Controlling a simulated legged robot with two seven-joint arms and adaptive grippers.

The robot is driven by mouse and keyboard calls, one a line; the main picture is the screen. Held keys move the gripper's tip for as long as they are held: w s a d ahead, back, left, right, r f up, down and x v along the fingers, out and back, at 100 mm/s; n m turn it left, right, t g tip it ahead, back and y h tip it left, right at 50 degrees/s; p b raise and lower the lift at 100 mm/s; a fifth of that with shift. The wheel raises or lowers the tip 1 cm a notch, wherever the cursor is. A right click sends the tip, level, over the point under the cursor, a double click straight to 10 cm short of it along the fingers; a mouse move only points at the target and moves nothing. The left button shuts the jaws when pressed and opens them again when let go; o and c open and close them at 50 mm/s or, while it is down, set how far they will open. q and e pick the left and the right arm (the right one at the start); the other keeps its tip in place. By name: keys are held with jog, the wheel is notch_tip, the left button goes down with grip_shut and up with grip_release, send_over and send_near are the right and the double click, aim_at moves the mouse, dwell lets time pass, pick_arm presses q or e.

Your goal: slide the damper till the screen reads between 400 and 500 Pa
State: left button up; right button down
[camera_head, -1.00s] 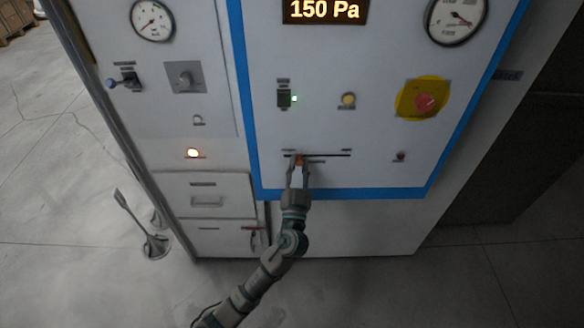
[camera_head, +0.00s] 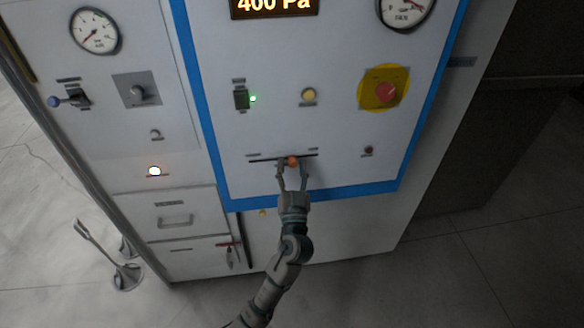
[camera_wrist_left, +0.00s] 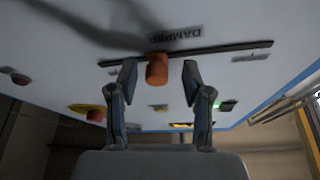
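The orange damper knob (camera_head: 292,161) sits right of the middle of its dark horizontal slot (camera_head: 262,160). The screen (camera_head: 275,5) reads 400 or 460 Pa; its digits are cut by the top edge of the head view, so I cannot tell which. My left gripper (camera_head: 292,170) is at the knob from below. In the left wrist view the fingers (camera_wrist_left: 159,80) are open around the knob (camera_wrist_left: 157,69), with a gap on each side. The DAMPER label (camera_wrist_left: 173,35) shows by the slot there. My right gripper is not in view.
A red emergency button on yellow (camera_head: 385,91), a yellow button (camera_head: 308,96) and a switch with a green light (camera_head: 241,98) are above the slot. A small dark red button (camera_head: 369,150) is to its right. Drawers (camera_head: 175,222) are at lower left.

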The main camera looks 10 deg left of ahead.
pick_arm(q)
jog(key=v, duration=1.2)
jog(key=shift+f, duration=0.2)
jog(key=shift+w, duration=0.1)
